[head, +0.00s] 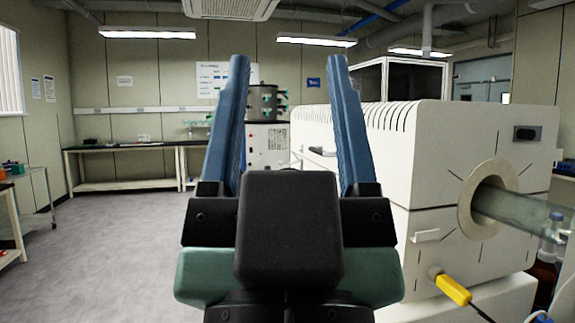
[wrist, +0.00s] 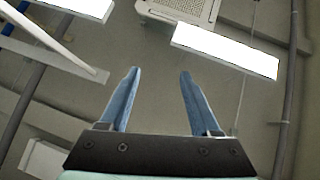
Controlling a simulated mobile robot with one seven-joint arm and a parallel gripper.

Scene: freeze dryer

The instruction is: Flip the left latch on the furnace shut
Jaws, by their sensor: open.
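The white furnace (head: 405,170) stands at the right in the head view, with a glass tube (head: 525,212) coming out of its near end. A dark handle-like part (head: 322,151) sits on its long side, between my fingers in the picture. A small white bracket (head: 425,236) shows on the near end, below the lid seam. I cannot tell whether either part is the left latch, or how the latch stands. My gripper (head: 288,60) is open and empty, fingers pointing up, left of and in front of the furnace. The wrist view shows my gripper (wrist: 160,73) against the ceiling, without the furnace.
A yellow plug (head: 453,289) with a cable sticks out of the furnace's lower end. A freeze dryer with a steel chamber (head: 266,102) stands behind. Benches (head: 125,150) line the back wall and left side. The grey floor (head: 110,230) at the left is clear.

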